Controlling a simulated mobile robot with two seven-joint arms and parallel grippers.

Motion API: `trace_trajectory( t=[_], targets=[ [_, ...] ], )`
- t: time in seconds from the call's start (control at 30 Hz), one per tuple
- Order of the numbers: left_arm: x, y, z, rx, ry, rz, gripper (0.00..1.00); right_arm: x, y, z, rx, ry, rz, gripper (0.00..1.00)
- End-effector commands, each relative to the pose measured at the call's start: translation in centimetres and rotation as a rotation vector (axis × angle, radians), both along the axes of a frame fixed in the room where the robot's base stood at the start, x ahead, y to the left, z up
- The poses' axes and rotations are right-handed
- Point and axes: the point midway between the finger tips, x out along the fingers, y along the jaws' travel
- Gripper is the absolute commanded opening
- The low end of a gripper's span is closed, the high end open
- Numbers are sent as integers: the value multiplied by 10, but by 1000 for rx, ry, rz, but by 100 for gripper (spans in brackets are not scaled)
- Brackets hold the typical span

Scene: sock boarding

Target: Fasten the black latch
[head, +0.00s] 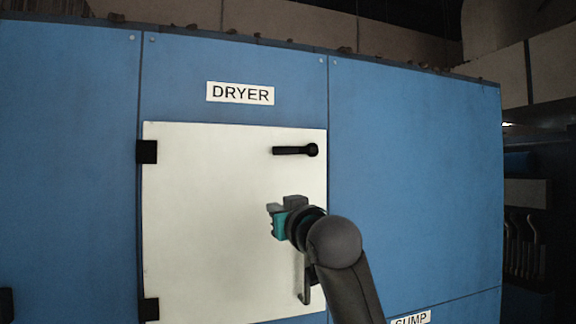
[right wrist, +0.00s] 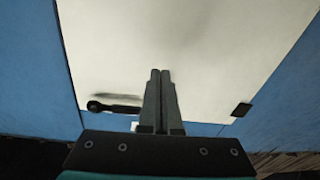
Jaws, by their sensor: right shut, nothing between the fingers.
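The black latch (head: 292,151) is on the upper right of the white dryer door (head: 200,200). Its round pivot is at its right end and its lever points left, lying level. It also shows in the right wrist view (right wrist: 118,108), left of my fingers. The door looks flush with the blue front. My right gripper (head: 286,204) is in front of the door, below the latch and apart from it. Its two fingers are together and empty, as the right wrist view (right wrist: 160,74) shows. My left gripper is not in view.
A vertical pull handle (head: 305,284) is low on the door, partly behind my right arm. Black hinges (head: 147,152) sit on the door's left edge. A DRYER label (head: 240,93) is above the door. Blue panels (head: 415,180) lie on both sides. Open door face surrounds the latch.

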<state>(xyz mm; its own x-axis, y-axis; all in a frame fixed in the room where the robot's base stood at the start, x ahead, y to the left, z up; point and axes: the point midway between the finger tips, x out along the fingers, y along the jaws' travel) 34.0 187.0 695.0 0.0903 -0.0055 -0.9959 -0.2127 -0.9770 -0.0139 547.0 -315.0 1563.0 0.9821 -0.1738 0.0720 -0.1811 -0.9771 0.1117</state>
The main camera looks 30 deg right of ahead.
Motion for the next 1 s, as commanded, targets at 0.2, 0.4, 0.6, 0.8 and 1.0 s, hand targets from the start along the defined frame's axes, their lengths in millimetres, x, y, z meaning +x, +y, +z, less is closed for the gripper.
trace_trajectory(
  t=[0.2, 0.4, 0.6, 0.8, 1.0],
  targets=[
    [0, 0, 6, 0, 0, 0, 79, -36, -18, 102, 7, -186, -23, 0],
    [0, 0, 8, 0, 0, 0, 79, -55, -25, 140, 13, -263, -31, 0],
    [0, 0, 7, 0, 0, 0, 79, -58, -27, 145, 14, -274, -32, 0],
    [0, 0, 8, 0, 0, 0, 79, -58, -26, 145, 13, -273, -32, 0],
    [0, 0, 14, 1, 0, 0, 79, -47, -29, 149, 15, -269, -31, 0]
  ],
)
